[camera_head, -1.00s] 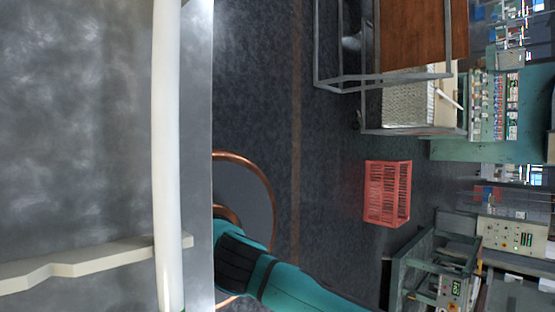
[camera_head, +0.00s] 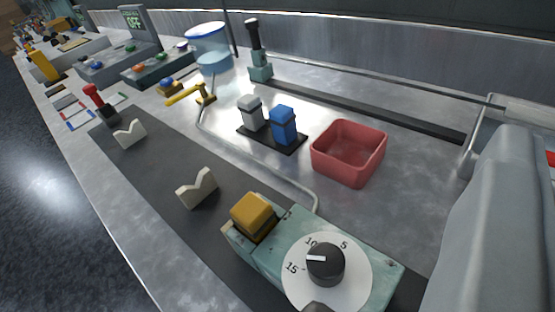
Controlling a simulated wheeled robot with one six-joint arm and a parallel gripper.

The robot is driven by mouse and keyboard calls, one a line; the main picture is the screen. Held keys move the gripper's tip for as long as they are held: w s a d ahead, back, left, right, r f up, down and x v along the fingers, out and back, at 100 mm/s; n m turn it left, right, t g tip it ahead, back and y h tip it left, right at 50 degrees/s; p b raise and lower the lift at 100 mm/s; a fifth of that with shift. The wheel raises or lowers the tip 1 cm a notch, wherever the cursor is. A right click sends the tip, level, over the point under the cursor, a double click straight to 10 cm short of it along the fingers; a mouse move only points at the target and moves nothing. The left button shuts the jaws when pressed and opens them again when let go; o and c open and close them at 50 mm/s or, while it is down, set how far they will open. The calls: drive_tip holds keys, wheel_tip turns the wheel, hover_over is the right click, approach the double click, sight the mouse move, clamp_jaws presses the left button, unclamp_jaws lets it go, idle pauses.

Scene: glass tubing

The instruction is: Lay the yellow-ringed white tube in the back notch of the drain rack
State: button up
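No white tube with yellow rings shows in the current view. I see no rack that I can tell is the drain rack. Two cream V-notched supports stand on a dark strip of the bench: one nearer the middle (camera_head: 197,188) and one farther back at the left (camera_head: 129,134). Both notches are empty. My gripper is not in view, so I cannot see whether it holds anything.
A teal device with a dial (camera_head: 326,264) and yellow block (camera_head: 254,213) is in front. A red open bin (camera_head: 349,153), a blue block (camera_head: 283,125) and a grey block (camera_head: 250,113) stand behind. A large grey body (camera_head: 500,220) fills the right. The floor lies left.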

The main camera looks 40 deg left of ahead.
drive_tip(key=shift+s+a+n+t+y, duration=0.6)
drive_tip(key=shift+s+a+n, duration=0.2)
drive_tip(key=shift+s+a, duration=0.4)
